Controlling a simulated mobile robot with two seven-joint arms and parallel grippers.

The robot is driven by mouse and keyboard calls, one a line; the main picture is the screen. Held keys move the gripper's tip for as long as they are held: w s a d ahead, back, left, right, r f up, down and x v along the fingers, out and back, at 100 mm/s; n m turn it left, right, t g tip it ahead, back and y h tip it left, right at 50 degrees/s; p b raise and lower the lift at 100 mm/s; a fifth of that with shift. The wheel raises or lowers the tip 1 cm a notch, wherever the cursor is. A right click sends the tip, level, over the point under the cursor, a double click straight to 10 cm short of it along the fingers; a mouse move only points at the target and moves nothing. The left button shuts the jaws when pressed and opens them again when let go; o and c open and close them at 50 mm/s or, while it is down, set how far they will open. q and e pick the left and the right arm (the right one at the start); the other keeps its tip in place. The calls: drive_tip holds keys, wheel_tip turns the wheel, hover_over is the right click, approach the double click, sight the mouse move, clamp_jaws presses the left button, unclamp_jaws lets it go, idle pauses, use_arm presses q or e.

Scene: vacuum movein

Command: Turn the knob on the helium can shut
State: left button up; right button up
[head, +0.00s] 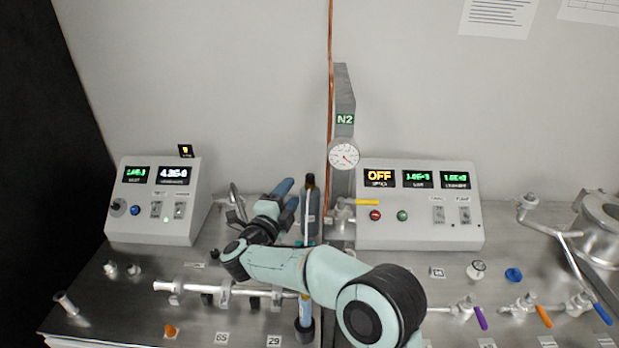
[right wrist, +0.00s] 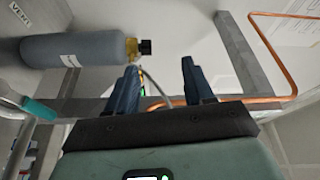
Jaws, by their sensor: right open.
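The helium can shows in the right wrist view as a grey-blue cylinder (right wrist: 75,49) with a white label and a brass neck. Its black knob (right wrist: 146,47) is at the end of the neck. In the head view the can (head: 312,206) stands upright behind my arm, its black knob (head: 310,180) on top and its lower part hidden. My right gripper (head: 285,196) is open, its blue fingers left of the can. In the right wrist view the knob lies beyond the gripper (right wrist: 160,78), nearer the left finger, with nothing between the fingers. My left gripper is not in view.
A control box (head: 152,218) stands at the left and another (head: 420,205) at the right. A copper pipe (right wrist: 270,62) runs close by, near the N2 post and its gauge (head: 343,155). Metal piping (head: 245,290) crosses the bench in front.

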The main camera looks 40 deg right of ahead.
sight(308, 177)
drive_tip(key=w+d+m+g+p, duration=0.1)
drive_tip(key=d+m, duration=0.2)
drive_tip(key=m, duration=0.4)
drive_tip(key=w+d+m+g+h+p, duration=0.1)
drive_tip(key=w+d+m, duration=0.1)
drive_tip(key=m, duration=0.6)
drive_tip(key=w+d+m+g+p, duration=0.1)
drive_tip(key=d+m+g+p, duration=0.1)
drive_tip(key=d+m, duration=0.2)
drive_tip(key=shift+w+d+f+m, duration=0.15)
drive_tip(key=shift+w+f+m, duration=0.05)
drive_tip(key=shift+m, duration=0.75)
drive_tip(key=shift+w+d+f+m, duration=0.15)
drive_tip(key=shift+m, duration=0.8)
drive_tip(key=shift+w+d+f, duration=0.15)
drive_tip(key=shift+d, duration=0.3)
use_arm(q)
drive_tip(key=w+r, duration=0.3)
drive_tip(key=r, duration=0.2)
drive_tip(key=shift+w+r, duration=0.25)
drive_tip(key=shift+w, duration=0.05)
